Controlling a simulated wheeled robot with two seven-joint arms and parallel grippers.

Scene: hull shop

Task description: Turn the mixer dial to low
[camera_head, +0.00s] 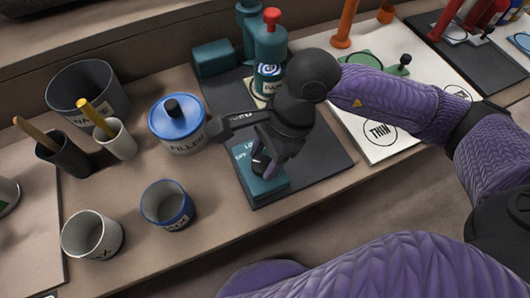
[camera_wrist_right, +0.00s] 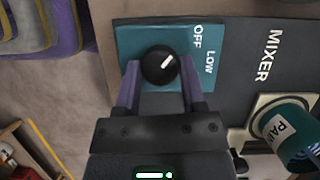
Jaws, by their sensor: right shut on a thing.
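The mixer dial (camera_wrist_right: 160,66) is a round black knob with a white pointer mark, on a teal control box (camera_wrist_right: 135,40). The box bears the words OFF (camera_wrist_right: 198,37) and LOW (camera_wrist_right: 209,62). The pointer is turned to the upper right in the wrist view, roughly toward OFF. My right gripper (camera_wrist_right: 160,84) has its fingers on either side of the dial and is shut on it. In the head view the right gripper (camera_head: 261,164) is over the teal box (camera_head: 265,189) and hides much of the dial. My left gripper is not in view.
The teal mixer (camera_head: 270,42) with a red knob stands behind, with a paint can (camera_head: 268,84) under it. A blue-lidded filler pot (camera_head: 178,122), a blue-rimmed cup (camera_head: 167,205) and a white cup (camera_head: 92,236) stand left. The table's front edge is close to the box.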

